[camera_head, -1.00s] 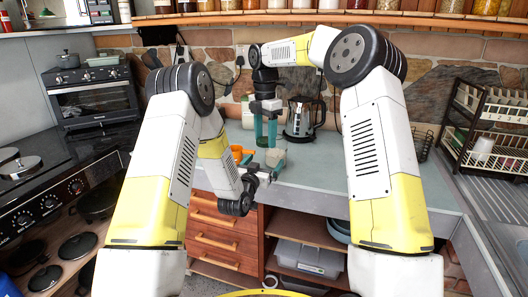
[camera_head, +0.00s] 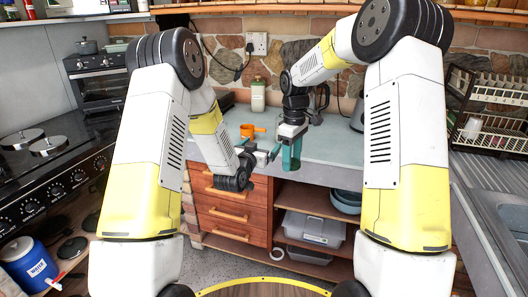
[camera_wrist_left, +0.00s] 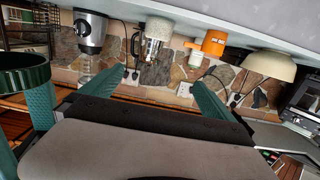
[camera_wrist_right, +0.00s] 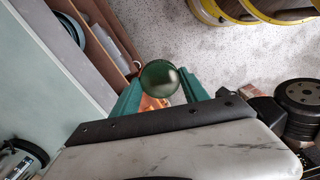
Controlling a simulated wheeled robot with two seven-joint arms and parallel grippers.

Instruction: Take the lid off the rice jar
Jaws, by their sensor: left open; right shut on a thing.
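My right gripper (camera_head: 291,152) is shut on a dark green, shiny round thing (camera_wrist_right: 158,77), held between its fingers over the counter's front edge. A dark green cylindrical thing with a rim (camera_wrist_left: 24,72) shows at the left of the left wrist view. I cannot tell if the held thing is the jar's lid. My left gripper (camera_head: 262,154) is open and empty, just left of the right gripper. A pale jar-like container with a green top (camera_head: 258,96) stands upright at the back of the counter, away from both grippers. Its label is too small to read.
An orange mug (camera_head: 248,131) stands on the counter (camera_head: 335,140) left of the grippers. A dish rack (camera_head: 490,115) is at right, the stove (camera_head: 45,180) at left.

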